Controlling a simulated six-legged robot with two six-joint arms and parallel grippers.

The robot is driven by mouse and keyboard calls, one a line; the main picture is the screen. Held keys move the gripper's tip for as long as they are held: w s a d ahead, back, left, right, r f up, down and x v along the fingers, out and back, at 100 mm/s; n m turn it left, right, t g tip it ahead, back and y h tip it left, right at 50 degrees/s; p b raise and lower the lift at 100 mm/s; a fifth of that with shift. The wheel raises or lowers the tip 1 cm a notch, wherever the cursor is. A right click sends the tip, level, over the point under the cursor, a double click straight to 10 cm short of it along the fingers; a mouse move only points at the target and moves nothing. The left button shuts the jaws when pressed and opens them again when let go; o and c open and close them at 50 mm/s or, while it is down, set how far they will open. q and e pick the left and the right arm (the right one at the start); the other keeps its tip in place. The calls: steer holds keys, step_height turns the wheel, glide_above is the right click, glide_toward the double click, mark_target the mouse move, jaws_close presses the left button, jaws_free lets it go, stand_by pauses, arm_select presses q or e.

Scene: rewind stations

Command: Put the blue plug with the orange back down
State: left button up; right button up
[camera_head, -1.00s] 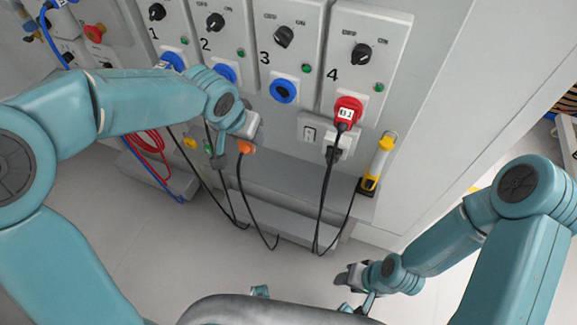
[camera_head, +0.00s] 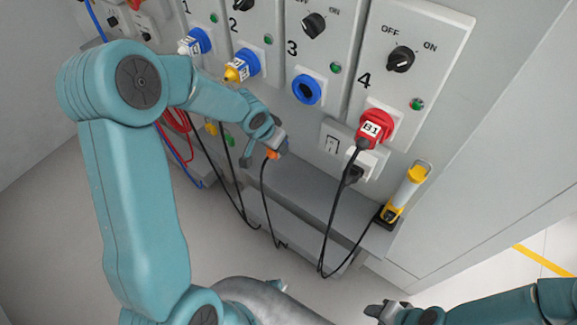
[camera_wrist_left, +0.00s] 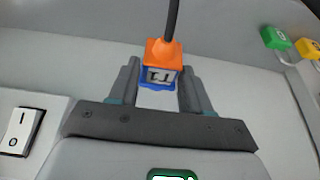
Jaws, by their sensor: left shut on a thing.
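The blue plug with the orange back (camera_wrist_left: 163,53) is between the fingers of my left gripper (camera_wrist_left: 160,82) in the left wrist view. Its orange back faces up in that picture, with a black cable leaving it and an upside-down white label. In the head view my left gripper (camera_head: 277,143) holds the plug (camera_head: 272,154) in front of the panel, over the grey ledge (camera_head: 310,195) below unit 3. The blue part is hidden there, and I cannot tell whether the plug touches the ledge. My right gripper (camera_head: 378,309) is low at the bottom right, apart from everything; its jaw opening is unclear.
Unit 3's blue socket (camera_head: 307,90) is empty. A yellow plug (camera_head: 236,71) and a white plug (camera_head: 190,45) sit in units 2 and 1. A yellow lamp (camera_head: 405,193) stands at the ledge's right end. Black cables hang below.

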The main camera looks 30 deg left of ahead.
arm_select(q)
steer(key=f+b, duration=0.1)
steer(key=f, duration=0.2)
steer(key=f+b, duration=0.2)
steer(key=f, duration=0.1)
steer(key=shift+s+a+f, duration=0.15)
steer(key=shift+s+f, duration=0.05)
steer(key=shift+f, duration=0.45)
steer(key=shift+r, duration=0.2)
steer(key=shift+w+f, duration=0.1)
steer(key=shift+f, duration=0.1)
steer(key=o, duration=1.2)
